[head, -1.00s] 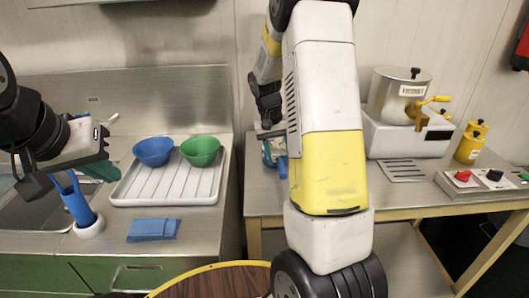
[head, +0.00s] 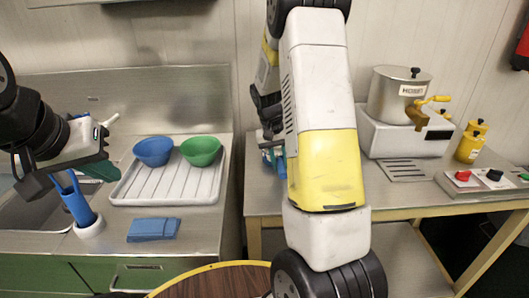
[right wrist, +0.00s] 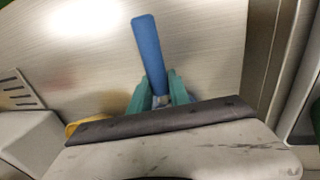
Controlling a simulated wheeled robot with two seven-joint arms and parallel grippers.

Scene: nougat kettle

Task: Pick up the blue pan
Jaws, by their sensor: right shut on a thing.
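In the right wrist view a blue handle (right wrist: 150,55), which I take to be the blue pan's, stands between the teal fingers of my right gripper (right wrist: 162,95). The gripper is shut on it. No pan body shows; whether the handle touches the metal table cannot be told. In the head view my right gripper (head: 272,152) is mostly hidden behind my own arm, over the left end of the right table (head: 235,205). My left gripper (head: 98,170), with teal fingers, hangs over the sink side at the left; its opening is unclear.
A blue bowl (head: 153,152) and a green bowl (head: 201,151) sit on a white ribbed tray (head: 135,196). A blue folded cloth (head: 153,230) lies in front. A blue-handled thing stands in a white holder (head: 90,229). A steel kettle (head: 392,98) and yellow bottles (head: 470,145) stand right.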

